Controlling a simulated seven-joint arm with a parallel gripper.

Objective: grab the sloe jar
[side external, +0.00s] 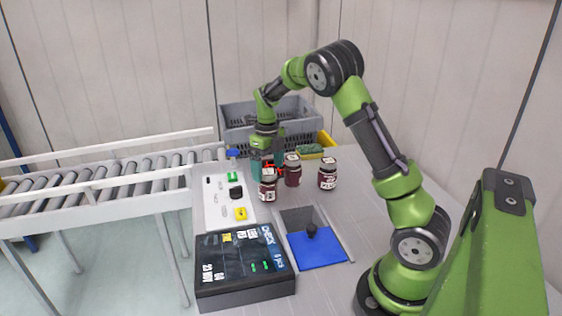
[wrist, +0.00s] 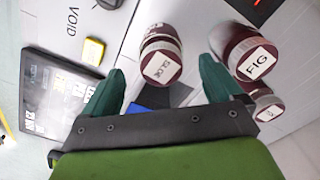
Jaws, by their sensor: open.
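The sloe jar (wrist: 162,68), dark red with a white lid label that seems to read SLOE, lies between my fingers in the wrist view. It appears to be the front-left jar (side external: 268,187) in the side view, upright on the table. My gripper (wrist: 161,67) is open, with one teal finger to each side of this jar in the picture. In the side view my gripper (side external: 268,164) points down just behind and above it. Whether the fingers are level with the jar, or touch it, I cannot tell.
A jar labelled FIG (wrist: 258,62) stands close beside the right finger. A third jar (side external: 327,175) stands further right. Grey crates (side external: 235,115) stand behind.

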